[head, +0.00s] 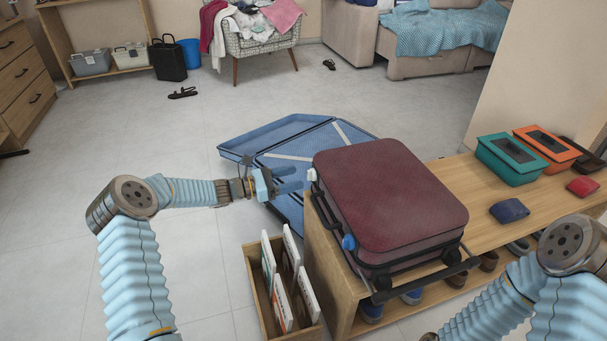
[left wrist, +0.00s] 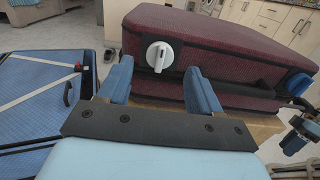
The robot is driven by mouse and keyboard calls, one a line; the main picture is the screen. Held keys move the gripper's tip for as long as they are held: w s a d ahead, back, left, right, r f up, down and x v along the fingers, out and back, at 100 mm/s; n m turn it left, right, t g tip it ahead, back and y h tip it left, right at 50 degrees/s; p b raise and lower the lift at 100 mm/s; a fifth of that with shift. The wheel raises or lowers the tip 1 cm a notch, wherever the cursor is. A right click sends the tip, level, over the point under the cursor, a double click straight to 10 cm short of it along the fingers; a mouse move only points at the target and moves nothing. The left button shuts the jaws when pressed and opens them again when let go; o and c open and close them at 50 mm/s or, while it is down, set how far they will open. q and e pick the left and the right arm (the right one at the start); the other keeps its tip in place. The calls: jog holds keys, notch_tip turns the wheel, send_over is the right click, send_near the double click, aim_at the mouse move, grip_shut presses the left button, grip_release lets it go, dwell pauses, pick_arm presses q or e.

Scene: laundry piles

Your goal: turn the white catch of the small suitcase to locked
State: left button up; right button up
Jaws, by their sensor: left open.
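The small dark red suitcase (head: 390,195) lies flat and closed on a wooden bench. Its white catch (head: 312,175) is on the side facing my left arm. In the left wrist view the white catch (left wrist: 160,56) is a round knob with a raised bar standing roughly upright. My left gripper (head: 288,181) is open and empty, pointing at that side. In the left wrist view the catch shows between its two fingers (left wrist: 158,75), apart from both. A blue catch (head: 348,242) sits further along the same side.
The wooden bench (head: 440,168) also bears a teal box (head: 510,160), an orange box (head: 547,148) and a dark blue pouch (head: 509,211). A large open blue suitcase (head: 270,133) lies on the floor behind my left gripper. A wooden crate (head: 256,300) with several books stands below.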

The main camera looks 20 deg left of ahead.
aim_at(308, 177)
pick_arm(q)
jog(key=shift+x, duration=2)
pick_arm(e)
jog(key=shift+r, duration=0.25)
pick_arm(q)
jog(key=c, duration=1)
jog(key=m+b, duration=0.4)
jog(key=b, duration=0.2)
jog(key=m+b, duration=0.5)
jog(key=b, duration=0.2)
jog(key=f+m+b, duration=0.1)
jog(key=m+b, duration=0.4)
jog(key=b, duration=0.2)
jog(key=shift+s+d, duration=0.15)
jog(key=shift+m+b, duration=0.85)
jog(key=shift+m, duration=0.05)
jog(key=shift+r+m+b, duration=0.15)
jog(key=shift+m+b, duration=0.3)
jog(key=shift+m, duration=0.55)
pick_arm(e)
notch_tip(308, 177, down, 23)
jog(key=d, duration=0.1)
jog(key=shift+w+d+r, duration=0.2)
jog(key=shift+w+d, duration=0.15)
jog(key=shift+w, duration=0.1)
